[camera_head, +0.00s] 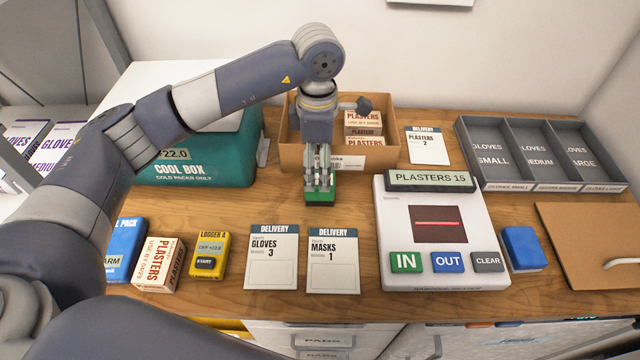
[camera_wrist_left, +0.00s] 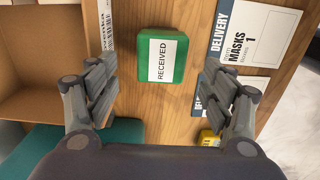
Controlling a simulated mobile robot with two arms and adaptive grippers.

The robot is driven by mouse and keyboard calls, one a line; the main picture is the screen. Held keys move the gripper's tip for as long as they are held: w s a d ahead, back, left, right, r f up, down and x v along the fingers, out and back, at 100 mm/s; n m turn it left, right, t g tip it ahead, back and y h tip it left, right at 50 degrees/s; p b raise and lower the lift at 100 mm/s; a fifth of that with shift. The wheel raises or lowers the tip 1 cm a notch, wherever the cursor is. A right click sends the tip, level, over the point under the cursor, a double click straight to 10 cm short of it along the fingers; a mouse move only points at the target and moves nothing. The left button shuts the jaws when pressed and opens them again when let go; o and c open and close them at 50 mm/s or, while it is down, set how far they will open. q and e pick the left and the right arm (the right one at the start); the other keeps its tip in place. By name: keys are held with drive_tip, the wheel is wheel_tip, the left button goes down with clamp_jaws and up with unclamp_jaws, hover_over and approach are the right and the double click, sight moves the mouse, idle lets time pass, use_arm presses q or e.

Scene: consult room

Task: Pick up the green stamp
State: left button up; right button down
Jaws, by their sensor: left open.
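The green stamp (camera_head: 320,196) stands on the wooden desk in front of the cardboard box, partly hidden under my left gripper in the head view. In the left wrist view the green stamp (camera_wrist_left: 161,56) shows a white "RECEIVED" label and lies ahead of the fingers, midway between them. My left gripper (camera_head: 319,180) points down over the stamp. In the left wrist view its fingers (camera_wrist_left: 160,85) are wide apart with nothing between them. I cannot tell how far above the stamp they are. My right gripper is not in view.
An open cardboard box (camera_head: 292,155) with plasters stands just behind the stamp. A white scanner unit (camera_head: 390,215) stands close at right, a teal cool box (camera_head: 200,165) at left. Delivery cards for gloves (camera_head: 271,258) and masks (camera_head: 333,262) lie in front. A grey glove tray (camera_head: 478,160) is far right.

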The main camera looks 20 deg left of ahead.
use_arm(q)
drive_tip(key=shift+d+f+p, duration=0.1)
drive_tip(key=shift+f+p, duration=0.3)
drive_tip(key=shift+f, duration=0.25)
wheel_tip(320, 180, down, 4)
drive_tip(key=shift+d+r+p, duration=0.15)
drive_tip(key=shift+r+p, duration=0.05)
drive_tip(key=shift+p, duration=0.65)
drive_tip(key=shift+f, duration=0.4)
drive_tip(key=shift+c, duration=0.6)
drive_tip(key=c, duration=1.1)
